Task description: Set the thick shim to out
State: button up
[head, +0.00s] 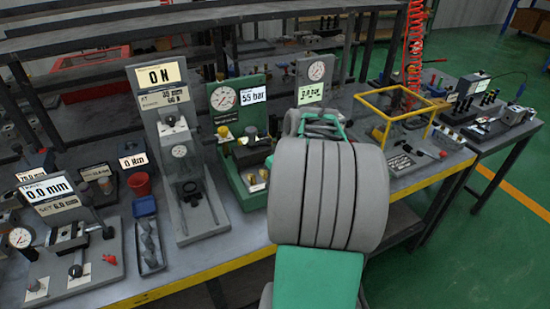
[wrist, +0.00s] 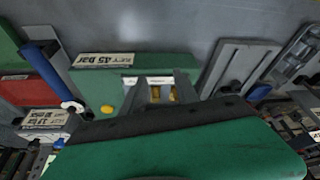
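I cannot pick out the thick shim for certain in either view. A green station with a round gauge (head: 224,98) and a "55 bar" display (head: 254,96) stands mid-bench, with small brass parts (head: 257,187) on its base. In the wrist view, a green plate (wrist: 100,72) carries a "45 bar" label (wrist: 104,60) and a yellow knob (wrist: 107,109). My gripper (wrist: 163,86) shows as two grey fingers with a gap between them; brass pieces (wrist: 173,94) are visible in that gap. In the head view my arm hides the gripper and part of the station.
Left of the green station stands a grey "0 N" stand (head: 158,100). A blue bin (head: 145,206), a red cup (head: 139,184) and a "0.0 mm" gauge station (head: 75,250) are further left. A yellow frame (head: 404,105) stands to the right. The yellow front edge (head: 225,268) bounds the bench.

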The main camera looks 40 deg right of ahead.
jog(key=s+d+f, duration=0.2)
jog(key=s+d, duration=0.1)
jog(key=d, duration=0.4)
jog(key=w+p, duration=0.1)
jog(key=w, duration=0.3)
jog(key=w+p, duration=0.1)
jog(key=w, duration=0.3)
jog(key=w+p, duration=0.1)
jog(key=w, duration=0.3)
jog(key=shift+w+d+r+p, duration=0.15)
jog(key=shift+w+d+p, duration=0.15)
jog(key=shift+w+f, duration=0.1)
jog(key=shift+f, duration=0.4)
grip_shut()
jog(key=shift+t, duration=0.3)
